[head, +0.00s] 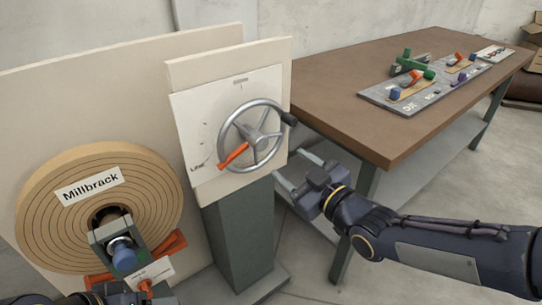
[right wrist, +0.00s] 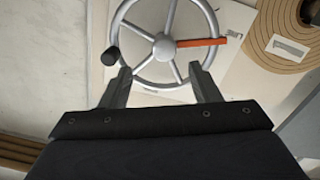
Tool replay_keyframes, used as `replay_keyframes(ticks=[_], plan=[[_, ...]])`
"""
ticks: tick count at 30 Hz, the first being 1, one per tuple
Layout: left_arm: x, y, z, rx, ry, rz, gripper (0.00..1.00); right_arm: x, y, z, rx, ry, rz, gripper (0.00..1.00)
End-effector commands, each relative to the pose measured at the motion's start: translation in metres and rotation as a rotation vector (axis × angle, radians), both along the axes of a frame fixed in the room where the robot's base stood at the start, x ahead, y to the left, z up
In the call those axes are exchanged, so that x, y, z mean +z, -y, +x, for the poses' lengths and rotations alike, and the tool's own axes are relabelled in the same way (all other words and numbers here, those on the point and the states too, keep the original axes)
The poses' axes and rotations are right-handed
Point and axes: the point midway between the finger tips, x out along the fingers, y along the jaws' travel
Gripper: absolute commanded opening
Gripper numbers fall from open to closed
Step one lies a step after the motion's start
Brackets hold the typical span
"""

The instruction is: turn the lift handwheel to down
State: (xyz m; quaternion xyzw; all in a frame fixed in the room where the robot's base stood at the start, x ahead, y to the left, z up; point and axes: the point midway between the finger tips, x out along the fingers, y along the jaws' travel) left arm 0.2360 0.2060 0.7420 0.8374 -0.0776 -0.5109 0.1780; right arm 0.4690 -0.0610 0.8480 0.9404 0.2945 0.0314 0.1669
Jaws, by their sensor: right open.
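The lift handwheel (head: 256,134) is a grey spoked wheel on a pale panel, with a black knob (head: 290,119) at its right rim. A red-orange pointer (head: 234,155) runs from its hub to the lower left. My right gripper (head: 297,171) is open and empty, to the lower right of the wheel. In the right wrist view, the wheel's hub (right wrist: 164,46) lies beyond the spread fingers (right wrist: 160,70), and the knob (right wrist: 110,56) is near the left fingertip. Contact with the wheel cannot be told. Dark parts of my left arm show at the bottom left; its fingers are not clear.
A large tan spiral roll labelled Millbrack (head: 90,190) stands at the left, with a blue knob (head: 124,255) before it. A green pedestal (head: 240,230) carries the wheel panel. A brown table (head: 340,75) with a grey tool board (head: 375,97) stands at the right.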

Motion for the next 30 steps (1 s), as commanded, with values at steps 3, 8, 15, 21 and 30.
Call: replay_keyframes(ticks=[3, 8, 15, 21, 30], plan=[[-0.008, 0.0, 0.0, 0.0, 0.001, 0.0, 0.64, -0.005, -0.013, 0.003, 0.031, 0.041, 0.002, 0.56], [-0.008, 0.0, 0.0, 0.0, 0.001, 0.0, 0.64, -0.003, -0.024, 0.018, 0.033, 0.046, 0.004, 0.56], [-0.011, 0.0, 0.0, 0.0, 0.001, 0.0, 0.64, -0.003, -0.046, 0.049, 0.03, 0.045, 0.003, 0.56], [-0.012, 0.0, 0.0, 0.0, 0.001, 0.0, 0.64, -0.002, -0.055, 0.062, 0.028, 0.043, 0.004, 0.56], [-0.012, 0.0, 0.0, 0.0, 0.0, 0.0, 0.64, -0.002, -0.056, 0.063, 0.028, 0.043, 0.005, 0.54]])
